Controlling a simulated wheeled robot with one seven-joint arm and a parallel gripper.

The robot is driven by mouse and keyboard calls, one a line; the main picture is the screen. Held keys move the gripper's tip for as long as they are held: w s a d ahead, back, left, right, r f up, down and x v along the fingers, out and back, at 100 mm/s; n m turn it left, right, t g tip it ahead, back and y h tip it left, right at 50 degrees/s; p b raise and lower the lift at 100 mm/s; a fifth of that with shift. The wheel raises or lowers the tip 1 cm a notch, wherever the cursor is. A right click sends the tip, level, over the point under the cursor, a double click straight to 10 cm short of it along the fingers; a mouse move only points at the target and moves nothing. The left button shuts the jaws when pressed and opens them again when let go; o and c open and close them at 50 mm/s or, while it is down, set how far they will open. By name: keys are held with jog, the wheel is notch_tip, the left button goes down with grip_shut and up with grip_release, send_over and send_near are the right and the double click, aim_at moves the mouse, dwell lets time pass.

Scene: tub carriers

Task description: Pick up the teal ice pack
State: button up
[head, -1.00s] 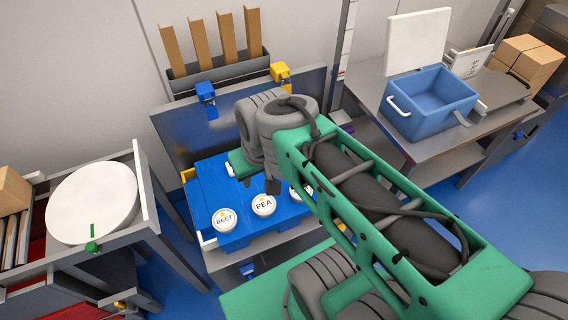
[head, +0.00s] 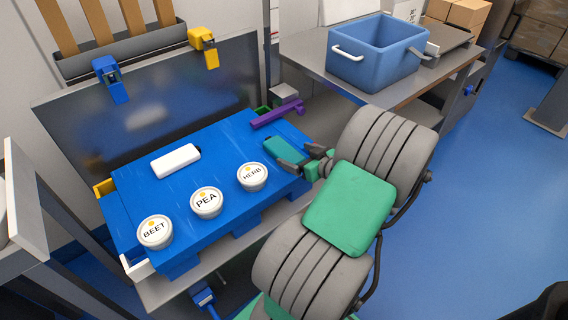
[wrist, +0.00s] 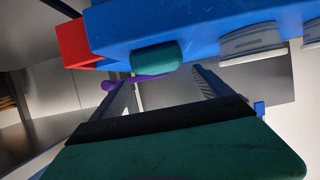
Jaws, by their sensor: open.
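The teal ice pack (head: 283,150) lies on the blue surface (head: 222,170) near its right end. It also shows in the wrist view (wrist: 157,57), just beyond and between the fingers. My gripper (head: 304,164) is open at the right edge of the blue surface, with its fingertips close to the teal pack. In the wrist view my gripper (wrist: 158,76) has its two fingers apart with nothing held. I cannot tell whether a finger touches the pack.
Tubs labelled BEET (head: 155,232), PEA (head: 207,202) and HERB (head: 253,177) stand along the front edge. A purple object (head: 277,114) is behind the pack. A blue tub (head: 372,55) stands on the right-hand table.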

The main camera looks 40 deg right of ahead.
aim_at(287, 152)
jog(key=b+x, duration=0.2)
jog(key=x, duration=0.5)
jog(key=shift+a+f, duration=0.1)
jog(key=shift+f, duration=0.1)
jog(key=shift+r, duration=0.1)
jog(key=c, duration=1.8)
